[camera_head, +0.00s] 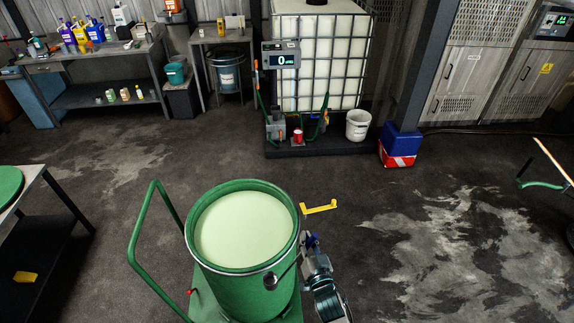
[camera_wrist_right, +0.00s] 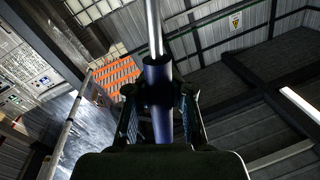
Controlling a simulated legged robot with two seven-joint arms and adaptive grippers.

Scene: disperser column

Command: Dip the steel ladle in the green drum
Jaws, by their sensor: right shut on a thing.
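The green drum (camera_head: 212,281) stands open on a green trolley and holds pale green liquid (camera_head: 242,229). The steel ladle's small round bowl (camera_head: 270,282) shows against the drum's outer front right side, below the rim, and its thin shaft runs up right to my right gripper (camera_head: 312,243). That gripper is beside the drum's right side, shut on the ladle's dark blue handle. In the right wrist view the right gripper (camera_wrist_right: 162,95) is closed around the blue handle (camera_wrist_right: 158,72), with the steel shaft (camera_wrist_right: 153,25) beyond it. My left gripper is not in view.
The trolley's green push handle (camera_head: 140,225) rises left of the drum. A yellow bar (camera_head: 318,208) juts out right of the rim. A dark table (camera_head: 38,215) is at the left. A caged white tank (camera_head: 318,60) and white bucket (camera_head: 358,125) stand behind. Open floor lies right.

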